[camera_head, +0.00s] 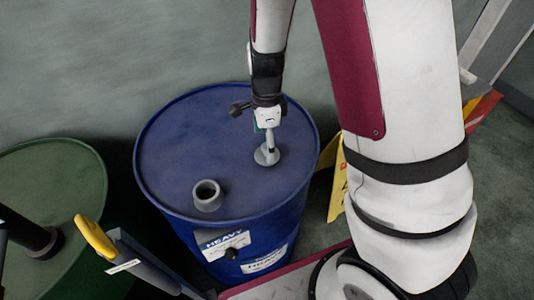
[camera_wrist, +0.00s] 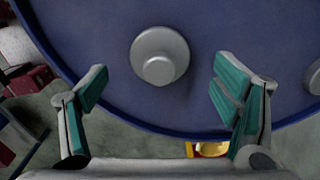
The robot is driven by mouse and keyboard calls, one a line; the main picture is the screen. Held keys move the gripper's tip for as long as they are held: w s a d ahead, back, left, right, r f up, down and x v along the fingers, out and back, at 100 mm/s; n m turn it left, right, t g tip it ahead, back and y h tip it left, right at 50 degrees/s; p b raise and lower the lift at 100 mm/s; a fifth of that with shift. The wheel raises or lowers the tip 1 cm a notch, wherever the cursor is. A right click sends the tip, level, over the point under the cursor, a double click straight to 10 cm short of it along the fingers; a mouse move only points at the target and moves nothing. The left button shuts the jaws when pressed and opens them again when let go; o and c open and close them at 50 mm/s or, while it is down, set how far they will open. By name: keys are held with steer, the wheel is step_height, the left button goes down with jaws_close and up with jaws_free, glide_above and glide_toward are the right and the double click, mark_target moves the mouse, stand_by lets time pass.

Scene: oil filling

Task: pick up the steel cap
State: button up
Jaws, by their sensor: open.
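The steel cap (camera_head: 267,156) is a round grey disc with a narrower knob on top. It sits on the blue drum's lid (camera_head: 170,140), right of the lid's middle. In the wrist view the cap (camera_wrist: 160,55) lies ahead of my fingers, a little beyond the tips and roughly centred between them. My gripper (camera_head: 267,130) is above the cap in the head view, pointing down. In the wrist view its two teal-padded fingers (camera_wrist: 160,84) are wide apart with nothing between the pads. Part of the cap's upper end is hard to separate from my gripper in the head view.
A grey ring-shaped neck (camera_head: 207,194) stands up from the drum lid near its front edge. A green drum (camera_head: 60,185) is at the left. A yellow handle (camera_head: 96,238) is at the lower left. A yellow sign (camera_head: 338,180) stands right of the blue drum.

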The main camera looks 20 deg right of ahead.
steer(key=shift+d+f, duration=0.15)
steer(key=shift+f, duration=1.75)
steer(key=c, duration=1.3)
steer(key=shift+c, duration=0.2)
steer(key=shift+r, duration=0.15)
